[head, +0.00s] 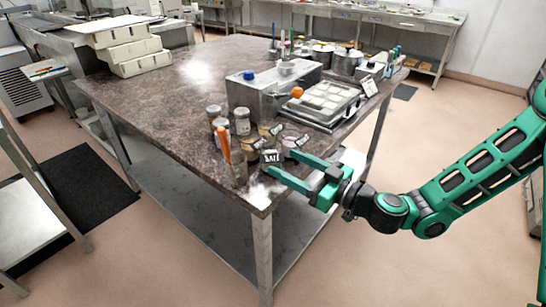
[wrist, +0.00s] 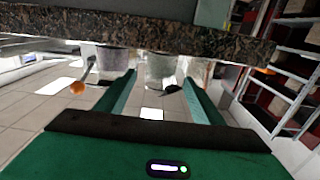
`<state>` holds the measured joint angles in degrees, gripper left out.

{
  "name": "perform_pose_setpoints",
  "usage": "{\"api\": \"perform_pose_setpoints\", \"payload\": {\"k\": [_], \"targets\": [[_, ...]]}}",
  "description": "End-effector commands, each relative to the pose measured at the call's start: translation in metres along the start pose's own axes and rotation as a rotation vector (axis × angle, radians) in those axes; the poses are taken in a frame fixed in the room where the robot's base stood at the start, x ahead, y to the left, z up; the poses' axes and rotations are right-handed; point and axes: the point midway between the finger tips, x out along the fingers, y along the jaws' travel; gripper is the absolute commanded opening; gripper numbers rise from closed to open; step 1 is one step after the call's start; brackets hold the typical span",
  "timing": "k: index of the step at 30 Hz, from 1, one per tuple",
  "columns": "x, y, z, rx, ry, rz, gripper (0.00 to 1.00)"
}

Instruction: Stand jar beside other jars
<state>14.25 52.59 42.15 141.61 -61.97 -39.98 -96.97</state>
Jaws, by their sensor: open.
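My gripper (head: 283,163) is open at the near right corner of the table, its two green fingers pointing in over the edge. In the wrist view the gripper (wrist: 159,80) has a pale clear jar (wrist: 160,66) ahead of and between its fingertips; I cannot tell whether they touch it. This view looks upside down, with jars hanging from the tabletop.
The dark stone table (head: 160,100) has free room at its left. Small label cards (head: 270,157) stand near the fingertips. A cup (head: 238,172) with an orange-handled tool stands close left. A metal box (head: 255,97) and a grey tray (head: 325,102) stand behind.

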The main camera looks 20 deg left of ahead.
Motion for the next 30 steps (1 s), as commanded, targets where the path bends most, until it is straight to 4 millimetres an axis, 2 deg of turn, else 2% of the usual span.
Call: {"api": "perform_pose_setpoints", "payload": {"k": [3,9,14,15,16,18,23,26,29,30], "targets": [[-0.025,0.001,0.001,0.004,-0.002,0.003,0.61],[-0.052,0.001,0.001,0.002,-0.001,0.000,0.61],[-0.061,0.000,0.001,0.006,0.000,-0.001,0.61],[-0.063,0.005,-0.018,0.047,0.055,0.012,0.61],[-0.067,0.016,-0.026,0.110,0.094,0.036,0.61],[-0.074,0.031,-0.022,0.207,0.128,0.069,0.61],[-0.075,0.032,-0.018,0.232,0.130,0.069,0.61],[-0.076,0.024,-0.006,0.221,0.090,0.037,0.61],[-0.083,0.012,0.023,0.205,-0.010,-0.023,0.61],[-0.089,0.008,0.039,0.197,-0.068,-0.051,0.61]]}}
